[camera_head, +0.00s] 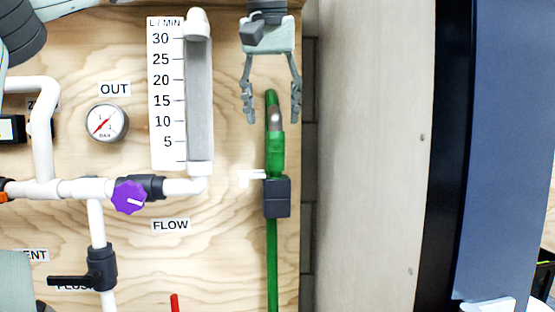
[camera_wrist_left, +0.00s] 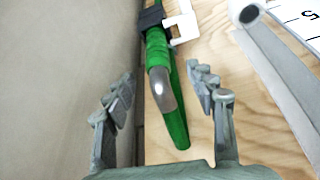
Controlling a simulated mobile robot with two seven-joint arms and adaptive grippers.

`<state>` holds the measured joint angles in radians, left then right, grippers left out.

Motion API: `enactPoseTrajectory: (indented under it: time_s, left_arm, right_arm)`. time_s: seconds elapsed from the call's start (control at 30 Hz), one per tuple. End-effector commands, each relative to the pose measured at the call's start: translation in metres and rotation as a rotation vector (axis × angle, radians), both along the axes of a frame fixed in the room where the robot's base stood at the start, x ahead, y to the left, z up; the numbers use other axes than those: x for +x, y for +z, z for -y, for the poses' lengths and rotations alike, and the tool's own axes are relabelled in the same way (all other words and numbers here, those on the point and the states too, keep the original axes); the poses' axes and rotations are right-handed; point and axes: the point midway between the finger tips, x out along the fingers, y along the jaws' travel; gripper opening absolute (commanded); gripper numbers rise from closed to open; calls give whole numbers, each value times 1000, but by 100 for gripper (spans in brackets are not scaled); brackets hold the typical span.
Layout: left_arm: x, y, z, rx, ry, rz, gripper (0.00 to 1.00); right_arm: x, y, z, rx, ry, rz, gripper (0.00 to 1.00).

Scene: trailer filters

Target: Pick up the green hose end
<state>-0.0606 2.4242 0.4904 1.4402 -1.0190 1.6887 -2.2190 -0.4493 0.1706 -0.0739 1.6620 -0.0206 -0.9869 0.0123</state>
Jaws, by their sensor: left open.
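The green hose end (camera_head: 276,150) points upward from a black clip on the plywood board, with a silver-grey patch near its tip. The green hose runs straight down below the clip. My left gripper (camera_head: 271,112) comes from above with its fingers open, one on each side of the upper tip in the head view. In the left wrist view, the green hose end (camera_wrist_left: 168,90) lies between the open fingers of my left gripper (camera_wrist_left: 165,115), with gaps on both sides. Neither finger appears to touch it. My right gripper is not in view.
The black clip (camera_head: 277,197) has a white bracket (camera_head: 250,178) at its left. A flow meter tube (camera_head: 199,95) stands left of the hose. White pipes, a purple knob (camera_head: 129,197) and a gauge (camera_head: 107,123) are further left. A pale wall (camera_head: 370,150) is at right.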

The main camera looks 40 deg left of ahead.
Motion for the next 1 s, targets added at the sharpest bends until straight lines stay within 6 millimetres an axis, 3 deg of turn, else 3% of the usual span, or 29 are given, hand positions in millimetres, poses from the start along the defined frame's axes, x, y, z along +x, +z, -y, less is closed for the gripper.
enactPoseTrajectory:
  time_s: [0.23,0.43,0.7,0.97,1.0]
  left_arm:
    - [2,-14,-3,22,-6,-13,56]
    - [7,-30,-5,20,-7,-12,56]
    - [19,-67,-10,19,-5,-11,56]
    - [20,-70,-11,19,-5,-9,56]
    - [20,-70,-11,19,-5,-9,51]
  right_arm:
    - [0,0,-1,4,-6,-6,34]
    - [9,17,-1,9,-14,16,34]
    - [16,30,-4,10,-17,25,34]
    - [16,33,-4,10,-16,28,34]
    - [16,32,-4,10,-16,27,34]
